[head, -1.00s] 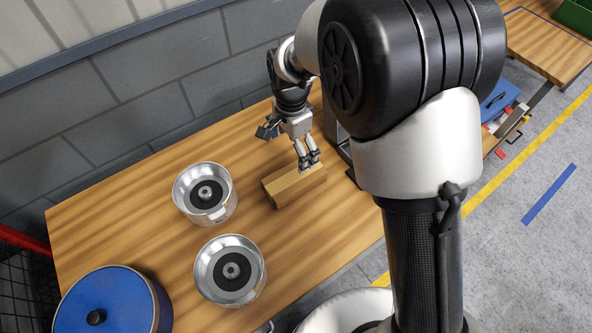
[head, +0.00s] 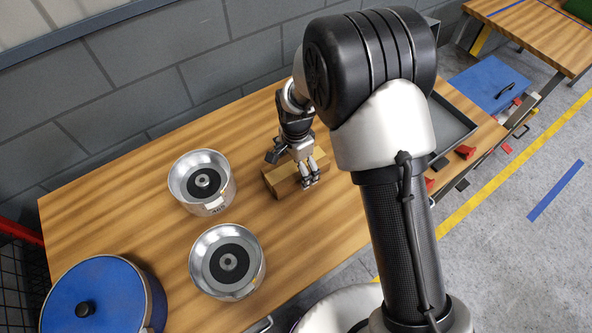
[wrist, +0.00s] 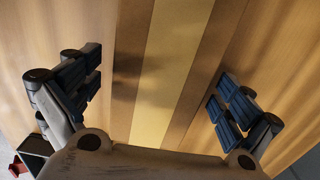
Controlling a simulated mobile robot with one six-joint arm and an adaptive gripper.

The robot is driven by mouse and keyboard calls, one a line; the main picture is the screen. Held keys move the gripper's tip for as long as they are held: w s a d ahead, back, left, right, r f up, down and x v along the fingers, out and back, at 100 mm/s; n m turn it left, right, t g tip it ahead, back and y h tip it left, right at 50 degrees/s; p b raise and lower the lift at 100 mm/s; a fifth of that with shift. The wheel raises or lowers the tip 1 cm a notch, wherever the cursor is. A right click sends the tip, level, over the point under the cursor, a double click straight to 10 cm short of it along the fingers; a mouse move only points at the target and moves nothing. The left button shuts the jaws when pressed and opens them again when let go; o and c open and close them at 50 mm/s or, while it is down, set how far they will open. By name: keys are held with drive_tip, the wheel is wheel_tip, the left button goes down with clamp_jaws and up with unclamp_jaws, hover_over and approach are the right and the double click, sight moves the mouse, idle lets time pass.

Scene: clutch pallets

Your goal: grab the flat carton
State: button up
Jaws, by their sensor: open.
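The flat carton (head: 280,183) is a long tan box lying on the wooden table. In the wrist view the carton (wrist: 172,70) runs lengthwise away from me, with a paler top band between two darker sides. My gripper (head: 308,182) is open over the carton, and its fingers hide part of it in the head view. In the wrist view my gripper (wrist: 160,92) has one finger pair on each side of the carton, with a gap on both sides. I cannot tell how far down the sides the fingertips reach.
Two silver clutch housings (head: 202,182) and (head: 227,262) stand left of the carton. A blue-lidded round pot (head: 105,295) is at the front left. A grey tray (head: 452,125) and red pieces (head: 465,152) lie right, behind my arm. The table (head: 215,330) is clear around the carton.

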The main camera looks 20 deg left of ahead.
drive_tip(key=shift+f, duration=0.35)
drive_tip(key=shift+r, duration=0.1)
drive_tip(key=c, duration=1.3)
drive_tip(key=shift+r, duration=0.1)
